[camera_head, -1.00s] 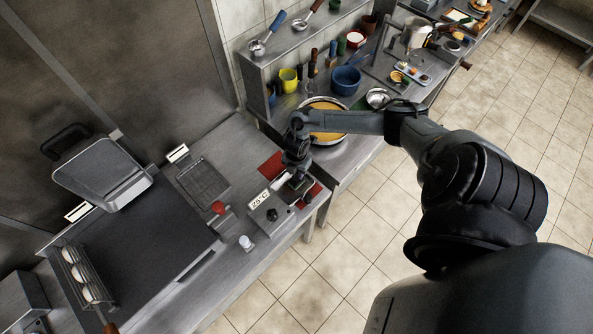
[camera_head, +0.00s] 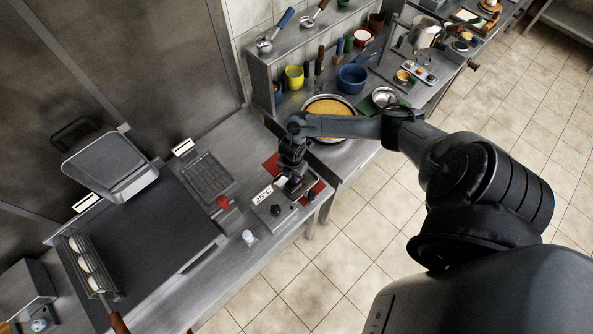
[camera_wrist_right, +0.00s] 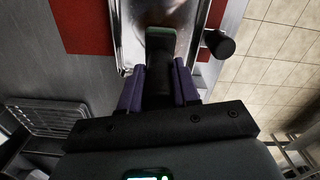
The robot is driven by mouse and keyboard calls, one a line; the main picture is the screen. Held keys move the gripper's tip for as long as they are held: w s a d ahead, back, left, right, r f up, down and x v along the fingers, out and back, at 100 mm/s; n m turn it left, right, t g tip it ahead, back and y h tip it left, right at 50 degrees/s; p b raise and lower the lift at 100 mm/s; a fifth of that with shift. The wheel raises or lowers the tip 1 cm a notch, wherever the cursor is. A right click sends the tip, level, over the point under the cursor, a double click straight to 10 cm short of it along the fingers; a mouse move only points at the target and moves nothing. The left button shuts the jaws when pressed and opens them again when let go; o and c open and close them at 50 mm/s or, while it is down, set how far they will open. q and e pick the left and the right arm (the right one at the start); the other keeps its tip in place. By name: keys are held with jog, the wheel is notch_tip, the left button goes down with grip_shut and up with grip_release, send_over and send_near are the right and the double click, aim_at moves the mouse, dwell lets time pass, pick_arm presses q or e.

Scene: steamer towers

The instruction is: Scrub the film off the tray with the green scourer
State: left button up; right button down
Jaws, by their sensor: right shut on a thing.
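My right gripper (camera_head: 289,178) is over the metal tray on the red mat, on the counter's right part. In the right wrist view its purple fingers (camera_wrist_right: 158,88) are shut on a dark block with a green edge, the green scourer (camera_wrist_right: 161,34). The scourer is over the shiny tray (camera_wrist_right: 128,42), seemingly down on it; exact contact is hard to tell. The gripper hides much of the tray in the head view. I cannot make out the film clearly. My left gripper is not in view.
A red mat (camera_wrist_right: 82,26) lies beneath the tray. A grey box with a temperature display (camera_head: 264,196) stands close in front. A wide pan (camera_head: 333,108) stands behind, and a wire rack (camera_head: 207,177) lies to the left. The counter edge drops to the tiled floor.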

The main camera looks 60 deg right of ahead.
jog(key=shift+a, duration=0.15)
dwell(0.4)
jog(key=d, duration=0.2)
jog(key=s+d, duration=0.1)
jog(key=d, duration=0.1)
jog(key=shift+s+f, duration=0.1)
jog(key=shift+s, duration=0.05)
dwell(0.3)
jog(key=shift+a, duration=0.1)
jog(key=shift+w+a+p, duration=0.15)
jog(key=shift+w+a, duration=0.1)
jog(key=shift+a, duration=0.4)
jog(key=shift+w+a+p, duration=0.1)
jog(key=shift+w+a, duration=0.1)
jog(key=shift+a, duration=0.45)
jog(key=shift+w+a+p, duration=0.15)
jog(key=shift+w+a, duration=0.1)
jog(key=shift+a, duration=0.4)
jog(key=shift+d, duration=0.15)
